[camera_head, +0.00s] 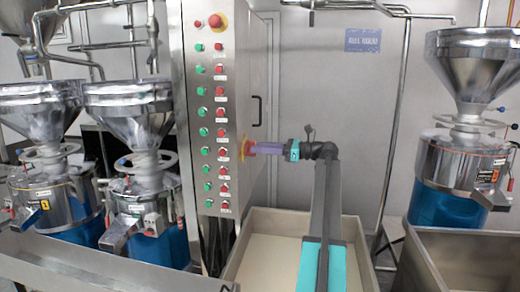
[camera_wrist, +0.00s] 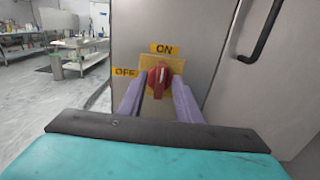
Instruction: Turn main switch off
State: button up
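The main switch is a red rotary knob (camera_wrist: 160,78) on a yellow plate (camera_wrist: 152,60) on the side of the steel control cabinet. An "ON" label (camera_wrist: 165,49) is above it and an "OFF" label (camera_wrist: 125,72) to its left. The knob's pale mark looks upright, towards ON. My gripper (camera_wrist: 158,84) has its two purple fingers apart, one on each side of the knob, with plate showing between them. I cannot tell whether they touch it. In the head view my gripper (camera_head: 258,149) reaches left to the cabinet side, and the switch (camera_head: 247,148) is partly hidden.
The control cabinet (camera_head: 195,100) carries columns of green and red buttons and a red emergency stop (camera_head: 215,21). A black handle (camera_wrist: 259,32) is on its side, upper right of the switch. Grinders (camera_head: 140,120) stand left and right. A steel trough (camera_head: 270,250) lies below my arm.

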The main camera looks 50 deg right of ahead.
grip_shut()
jog(key=shift+a+f, duration=0.1)
